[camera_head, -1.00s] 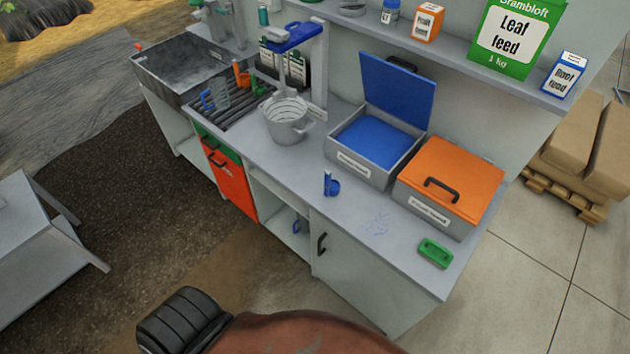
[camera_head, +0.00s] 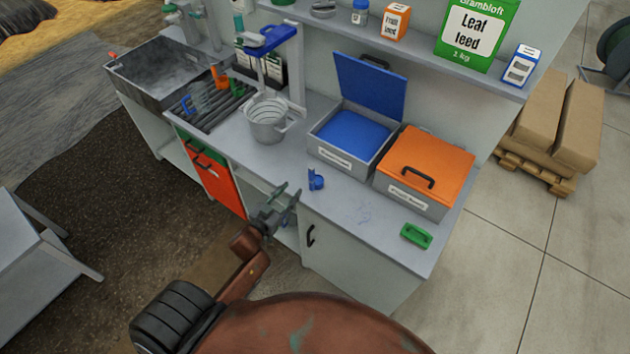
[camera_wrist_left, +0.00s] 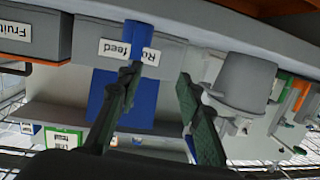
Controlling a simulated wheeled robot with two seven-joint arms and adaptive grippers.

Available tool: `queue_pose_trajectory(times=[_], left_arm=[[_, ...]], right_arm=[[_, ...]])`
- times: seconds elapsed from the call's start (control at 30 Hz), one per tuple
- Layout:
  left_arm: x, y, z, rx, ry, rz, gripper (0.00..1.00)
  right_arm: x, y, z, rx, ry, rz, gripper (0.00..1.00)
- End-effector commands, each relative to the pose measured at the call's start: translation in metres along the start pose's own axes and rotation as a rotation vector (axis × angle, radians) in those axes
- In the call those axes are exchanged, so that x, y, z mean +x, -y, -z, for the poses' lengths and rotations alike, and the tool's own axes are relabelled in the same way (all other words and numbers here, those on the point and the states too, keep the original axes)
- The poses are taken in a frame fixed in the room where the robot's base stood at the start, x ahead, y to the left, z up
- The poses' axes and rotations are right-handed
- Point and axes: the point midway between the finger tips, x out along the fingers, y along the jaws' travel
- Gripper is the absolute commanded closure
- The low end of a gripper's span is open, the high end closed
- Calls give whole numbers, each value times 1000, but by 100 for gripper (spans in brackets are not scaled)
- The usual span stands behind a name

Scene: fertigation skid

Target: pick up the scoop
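The blue scoop (camera_head: 316,180) stands on the grey counter (camera_head: 335,195), in front of the open bin. My left gripper (camera_head: 290,192) is open and empty in the head view, at the counter's front edge, left of and nearer than the scoop, apart from it. The left wrist view is upside down. There the two green-grey fingers (camera_wrist_left: 158,82) are spread. A blue piece (camera_wrist_left: 140,38) in front of the bin label, partly covered by a finger, looks like the scoop. My right gripper is in no view.
Behind the scoop stand a grey bin (camera_head: 335,160) with its blue lid (camera_head: 369,85) raised and an orange-lidded bin (camera_head: 425,165). A metal bucket (camera_head: 267,122) is to the left. A green tray-like item (camera_head: 416,235) lies right. A shelf (camera_head: 420,60) overhangs the back.

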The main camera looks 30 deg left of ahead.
Motion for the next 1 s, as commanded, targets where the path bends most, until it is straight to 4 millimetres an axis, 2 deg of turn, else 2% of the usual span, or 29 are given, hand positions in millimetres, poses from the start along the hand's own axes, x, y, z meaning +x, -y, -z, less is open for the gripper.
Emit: queue_pose_trajectory(times=[0.2,0.47,0.77,1.0], left_arm=[[12,-10,13,-7,-107,-101,67],[20,-22,25,-16,-179,-188,67],[50,-30,33,-17,-181,-190,67],[81,-40,42,-18,-180,-189,67]], right_arm=[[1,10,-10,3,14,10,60],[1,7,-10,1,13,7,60],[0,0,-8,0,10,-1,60],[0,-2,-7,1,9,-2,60]])
